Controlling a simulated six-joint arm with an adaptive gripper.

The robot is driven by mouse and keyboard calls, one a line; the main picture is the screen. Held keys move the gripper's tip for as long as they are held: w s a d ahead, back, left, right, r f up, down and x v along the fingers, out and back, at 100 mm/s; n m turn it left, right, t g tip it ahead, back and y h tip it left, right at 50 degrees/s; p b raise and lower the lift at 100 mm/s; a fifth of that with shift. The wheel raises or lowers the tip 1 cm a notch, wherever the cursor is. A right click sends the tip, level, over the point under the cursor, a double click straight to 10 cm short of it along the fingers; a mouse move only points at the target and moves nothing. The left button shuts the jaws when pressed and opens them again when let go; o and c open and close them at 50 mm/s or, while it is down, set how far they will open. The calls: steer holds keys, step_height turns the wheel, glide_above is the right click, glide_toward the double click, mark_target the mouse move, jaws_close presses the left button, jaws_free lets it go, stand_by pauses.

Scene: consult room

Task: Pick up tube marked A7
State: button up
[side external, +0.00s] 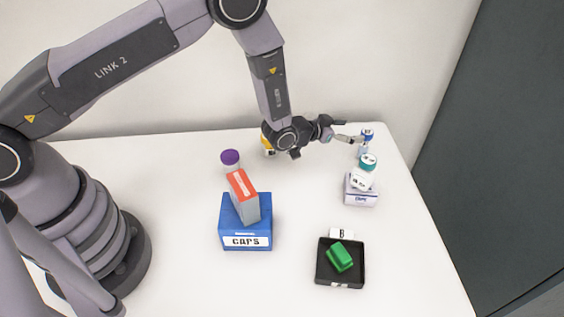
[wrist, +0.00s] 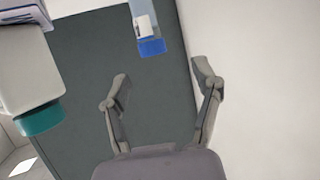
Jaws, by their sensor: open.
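A slim tube with a blue cap (side external: 367,133) stands near the far right edge of the table. In the wrist view its blue cap (wrist: 151,47) and pale label show at the top middle, beyond the fingertips and roughly between them. The label is too small to read, so I cannot tell whether it is A7. My gripper (side external: 358,132) reaches in from the left, close to the tube. In the wrist view my gripper (wrist: 160,72) has its two fingers spread apart with nothing between them.
A white bottle with a teal cap (side external: 369,161) stands close in front of the tube, by a small white box (side external: 361,197). A purple-capped container (side external: 230,158), a blue CAPS box (side external: 232,228) bearing an orange-and-grey box (side external: 248,206), and a black tray (side external: 325,278) with a green block (side external: 340,257) occupy the table.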

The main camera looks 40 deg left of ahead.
mark_target(367, 132)
steer(key=shift+s+d+x, duration=0.1)
steer(key=shift+d+x, duration=0.1)
steer(key=shift+x, duration=1.35)
steer(key=shift+s+d+x, duration=0.1)
steer(key=shift+d+x, duration=0.05)
steer(key=shift+x, duration=1.4)
steer(key=shift+f, duration=0.15)
steer(key=c, duration=1.1)
steer(key=shift+o, duration=0.2)
